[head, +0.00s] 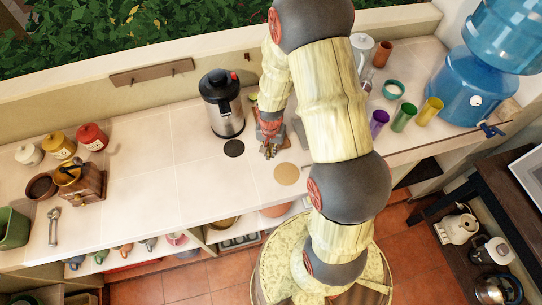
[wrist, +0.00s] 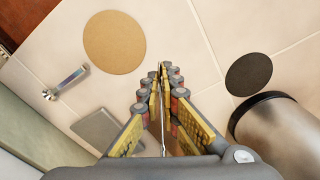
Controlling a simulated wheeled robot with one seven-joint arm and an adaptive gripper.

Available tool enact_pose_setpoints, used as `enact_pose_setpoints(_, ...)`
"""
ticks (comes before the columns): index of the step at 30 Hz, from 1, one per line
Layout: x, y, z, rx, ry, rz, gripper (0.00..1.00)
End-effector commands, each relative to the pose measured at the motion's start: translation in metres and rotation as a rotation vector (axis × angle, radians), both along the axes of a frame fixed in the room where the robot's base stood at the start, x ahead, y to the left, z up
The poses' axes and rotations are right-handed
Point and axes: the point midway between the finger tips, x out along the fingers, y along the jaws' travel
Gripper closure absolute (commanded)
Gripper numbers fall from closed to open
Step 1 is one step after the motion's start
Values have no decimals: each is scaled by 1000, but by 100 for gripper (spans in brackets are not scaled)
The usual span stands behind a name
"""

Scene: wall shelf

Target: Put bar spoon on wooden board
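My gripper (head: 269,151) is low over the pale tiled counter, between the round tan disc and the round black disc. In the wrist view its fingers (wrist: 161,80) are drawn together on a thin metallic rod, the bar spoon (wrist: 162,135), which runs lengthwise between them. The spoon's far end is hard to make out. No wooden board can be clearly identified. A small patch of brown shows between the finger bases in the wrist view, but I cannot tell what it is. In the head view, my arm hides part of the counter.
The tan disc (head: 287,174) and black disc (head: 234,148) lie flat nearby. A steel and black pot (head: 222,105) stands left of my gripper. Coloured cups (head: 403,117) stand right. A grey slab (wrist: 98,128) and small metal tool (wrist: 66,82) lie near my fingers. The left-centre counter is clear.

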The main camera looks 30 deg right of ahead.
Motion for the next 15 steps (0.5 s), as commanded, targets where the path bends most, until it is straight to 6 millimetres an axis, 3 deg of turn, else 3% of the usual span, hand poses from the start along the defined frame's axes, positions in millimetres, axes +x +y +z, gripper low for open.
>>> enact_pose_setpoints(6,-1,0,-28,1,2,0,100)
enact_pose_setpoints(15,-1,0,-30,0,0,0,100)
